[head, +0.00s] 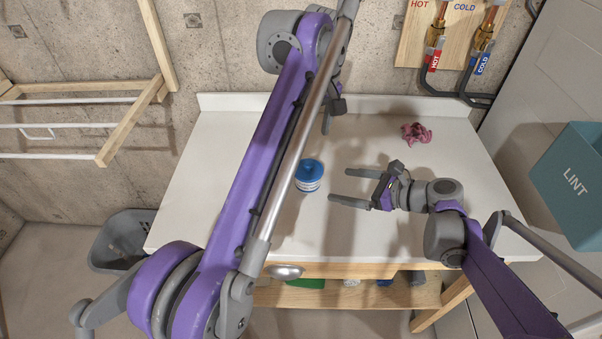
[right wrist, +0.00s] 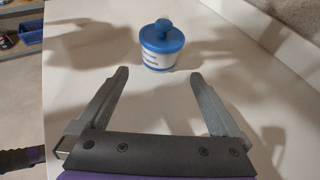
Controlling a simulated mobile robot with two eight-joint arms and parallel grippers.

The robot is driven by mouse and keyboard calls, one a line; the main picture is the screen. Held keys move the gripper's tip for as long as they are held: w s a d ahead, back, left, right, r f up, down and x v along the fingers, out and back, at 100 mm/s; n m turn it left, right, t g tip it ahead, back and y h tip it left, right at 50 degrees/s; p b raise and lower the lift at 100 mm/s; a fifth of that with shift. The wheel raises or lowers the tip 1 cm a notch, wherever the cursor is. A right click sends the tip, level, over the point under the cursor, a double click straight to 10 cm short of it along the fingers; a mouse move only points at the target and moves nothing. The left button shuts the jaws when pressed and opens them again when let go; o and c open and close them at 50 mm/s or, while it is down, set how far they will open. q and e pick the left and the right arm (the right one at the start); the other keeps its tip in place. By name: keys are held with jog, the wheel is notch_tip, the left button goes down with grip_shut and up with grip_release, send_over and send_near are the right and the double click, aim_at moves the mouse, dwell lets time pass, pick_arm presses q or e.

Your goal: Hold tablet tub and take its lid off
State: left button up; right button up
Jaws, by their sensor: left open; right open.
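The tablet tub (head: 308,184) is a small white tub with a label, standing upright on the white tabletop. Its blue lid (head: 310,168) with a round knob is on it. In the right wrist view the tub (right wrist: 160,61) and lid (right wrist: 162,38) stand just beyond the fingertips. My right gripper (head: 338,186) is open and empty, to the right of the tub, its fingers pointing at it; its fingers also show in the right wrist view (right wrist: 158,76). My left gripper (head: 328,118) is raised near the back of the table, partly hidden behind its own arm; it is open and apart from the tub.
A crumpled pink cloth (head: 416,132) lies at the back right of the white table (head: 440,160). A teal LINT box (head: 570,185) is at the right. Hot and cold pipes (head: 460,50) are on the wall. A grey basket (head: 122,240) is on the floor at left.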

aim_at(314, 180)
jog(key=x, duration=1)
